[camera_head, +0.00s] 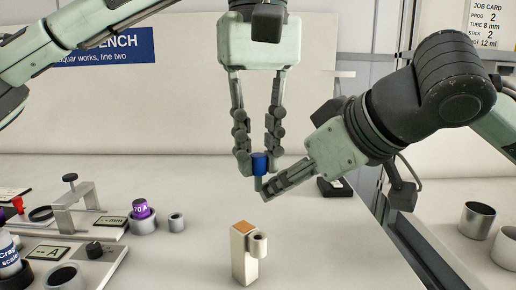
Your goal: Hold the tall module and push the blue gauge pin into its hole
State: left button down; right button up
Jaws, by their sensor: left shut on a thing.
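The tall module (240,262) is a cream upright block with an orange top, standing free on the bench. A short round collar with a dark hole (259,237) sticks out at its upper right side. The blue gauge pin (259,161) has a blue head and a grey shank pointing down. My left gripper (258,160) hangs from above, shut on the pin's head, and holds it upright above and behind the module. My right gripper (268,190) comes in from the right, its fingertips beside the pin's shank in the picture. I cannot tell whether they touch it or how far they are open.
A press-like fixture (75,213), meters, a purple-capped bottle (141,210) in a holder and a small grey ring (176,222) stand at left. A black box (334,187) lies behind my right gripper. Metal cups (477,220) stand at right. Bench around the module is clear.

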aim_at(252, 272)
jog(key=s+a+f+g+h, duration=0.1)
jog(key=s+f+g, duration=0.2)
jog(key=s+f, duration=0.3)
jog(key=shift+n, duration=0.3)
jog(key=shift+s+a+x, duration=0.1)
jog(key=shift+s+x, duration=0.05)
jog(key=shift+x, duration=1.15)
jog(key=shift+s+a+x, duration=0.1)
jog(key=shift+x, duration=1.15)
jog(key=shift+s+a+x, duration=0.1)
jog(key=shift+s+x, duration=0.05)
jog(key=shift+x, duration=1.15)
jog(key=c, duration=0.9)
pick_arm(q)
jog(key=n, duration=0.5)
jog(key=shift+n, duration=0.4)
jog(key=shift+f, duration=2.8)
